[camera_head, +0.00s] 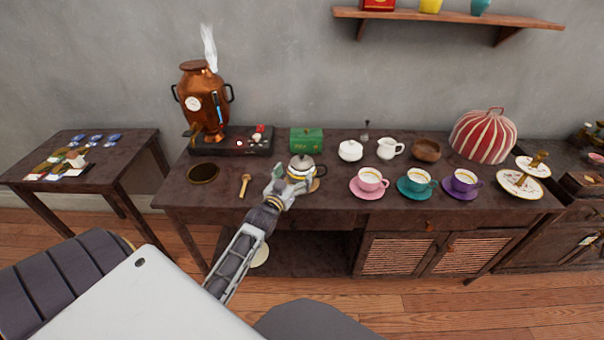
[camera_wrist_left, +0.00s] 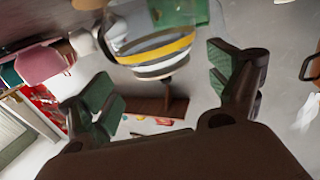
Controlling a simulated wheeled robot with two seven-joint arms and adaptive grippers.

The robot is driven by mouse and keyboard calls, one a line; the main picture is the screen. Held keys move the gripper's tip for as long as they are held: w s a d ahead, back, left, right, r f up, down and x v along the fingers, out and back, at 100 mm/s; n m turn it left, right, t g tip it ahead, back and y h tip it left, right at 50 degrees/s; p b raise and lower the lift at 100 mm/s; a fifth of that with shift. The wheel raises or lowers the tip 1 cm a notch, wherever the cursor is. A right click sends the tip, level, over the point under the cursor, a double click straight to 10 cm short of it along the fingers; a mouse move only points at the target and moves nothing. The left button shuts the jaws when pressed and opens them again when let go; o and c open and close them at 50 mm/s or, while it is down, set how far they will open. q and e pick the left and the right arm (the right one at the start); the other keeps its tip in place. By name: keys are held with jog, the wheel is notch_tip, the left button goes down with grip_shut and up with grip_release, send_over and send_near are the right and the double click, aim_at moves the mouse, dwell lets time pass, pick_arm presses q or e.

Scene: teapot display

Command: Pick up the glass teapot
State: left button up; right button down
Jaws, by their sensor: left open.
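The glass teapot (camera_head: 301,168) stands on the dark table, with a silvery lid and a dark handle on its right. A round tan mat (camera_head: 314,186) shows partly beside its base. My left gripper (camera_head: 279,183) is open at the teapot's near left side and hides part of its body. In the left wrist view the teapot (camera_wrist_left: 155,45) shows as a shiny rounded body with a yellow band, beyond and between the green-padded fingers of the open gripper (camera_wrist_left: 165,92). I cannot tell whether the fingers touch it. My right gripper is not in view.
A green box (camera_head: 306,140) stands just behind the teapot. A white sugar bowl (camera_head: 350,151) and pink cup (camera_head: 370,179) are to the right. A wooden scoop (camera_head: 245,185) lies left, near a copper samovar (camera_head: 204,100).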

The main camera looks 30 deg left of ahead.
aim_at(297, 169)
pick_arm(q)
jog(key=shift+w, duration=0.15)
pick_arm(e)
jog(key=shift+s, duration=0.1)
pick_arm(q)
jog(key=shift+w+a, duration=0.15)
jog(key=shift+w, duration=0.85)
jog(key=shift+w+a+r, duration=0.1)
jog(key=shift+w+a, duration=0.05)
jog(key=shift+w, duration=1.35)
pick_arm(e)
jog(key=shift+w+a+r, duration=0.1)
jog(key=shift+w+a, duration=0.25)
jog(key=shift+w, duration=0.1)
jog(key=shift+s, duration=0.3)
pick_arm(q)
jog(key=shift+c, duration=0.4)
